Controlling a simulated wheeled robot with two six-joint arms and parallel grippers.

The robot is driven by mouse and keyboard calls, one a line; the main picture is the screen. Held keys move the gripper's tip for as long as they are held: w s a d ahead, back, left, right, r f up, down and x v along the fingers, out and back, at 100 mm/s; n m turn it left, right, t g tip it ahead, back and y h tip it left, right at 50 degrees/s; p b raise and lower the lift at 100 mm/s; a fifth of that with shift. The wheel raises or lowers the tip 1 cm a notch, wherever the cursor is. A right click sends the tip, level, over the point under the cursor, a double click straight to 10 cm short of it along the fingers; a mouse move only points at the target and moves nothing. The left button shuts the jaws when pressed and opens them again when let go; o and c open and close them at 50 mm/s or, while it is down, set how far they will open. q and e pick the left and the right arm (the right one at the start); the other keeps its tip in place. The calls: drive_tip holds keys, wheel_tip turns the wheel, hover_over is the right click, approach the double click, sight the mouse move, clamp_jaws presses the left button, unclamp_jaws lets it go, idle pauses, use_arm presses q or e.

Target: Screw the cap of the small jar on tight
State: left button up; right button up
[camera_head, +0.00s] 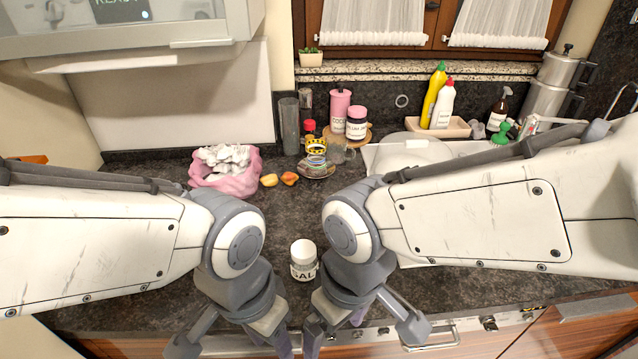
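A small glass jar (303,269) with a label reading "SAL", partly cut off, stands upright on the dark counter near its front edge. A white cap (303,250) sits on top of it. I cannot tell how tightly it is seated. My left gripper (236,342) is at the lower left of the jar, its fingers spread and nothing seen between them. My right gripper (362,332) is at the lower right of the jar, also spread and apparently empty. Neither gripper appears to hold the jar.
A pink bag (228,180) with white contents and two small food pieces (279,180) lie behind my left arm. A sink (410,153) is at the right. The counter behind the jar is clear.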

drive_tip(key=w+a+r+p, duration=0.3)
drive_tip(key=w+r+p, duration=0.35)
drive_tip(key=w, duration=0.35)
drive_tip(key=h+p, duration=0.1)
drive_tip(key=p, duration=0.6)
approach(306, 249)
drive_tip(key=shift+n, duration=0.4)
wheel_tip(306, 249, down, 8)
drive_tip(key=shift+s+r+p, duration=0.15)
drive_tip(key=shift+p, duration=1.05)
drive_tip(key=shift+f, duration=0.55)
clamp_jaws()
drive_tip(key=n, duration=0.5)
drive_tip(key=shift+n, duration=0.4)
